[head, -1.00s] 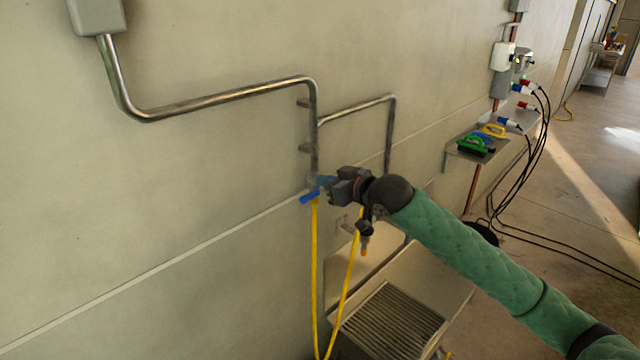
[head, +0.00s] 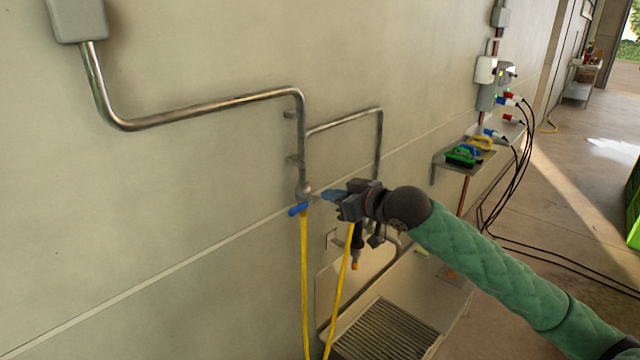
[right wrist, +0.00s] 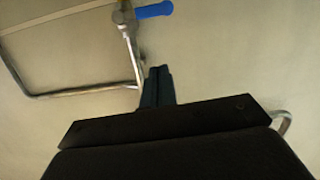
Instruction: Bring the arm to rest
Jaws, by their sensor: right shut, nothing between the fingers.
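My right arm with its green padded sleeve reaches in from the lower right of the head view. Its gripper (head: 326,195) is shut and empty, its blue fingertips just to the right of the wall tap (head: 304,190). The tap has a blue lever (head: 298,209) and a yellow hose below it. In the right wrist view the closed dark fingers (right wrist: 158,78) point toward the wall, with the blue lever (right wrist: 154,10) above them and apart from them. My left gripper is not in view.
Metal pipes (head: 205,107) run along the wall around the tap. A basin with a slatted grate (head: 385,332) stands below. To the right are a shelf with brushes (head: 465,155), hanging black cables (head: 515,170) and a green crate (head: 634,205) at the edge. Floor lies open between them.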

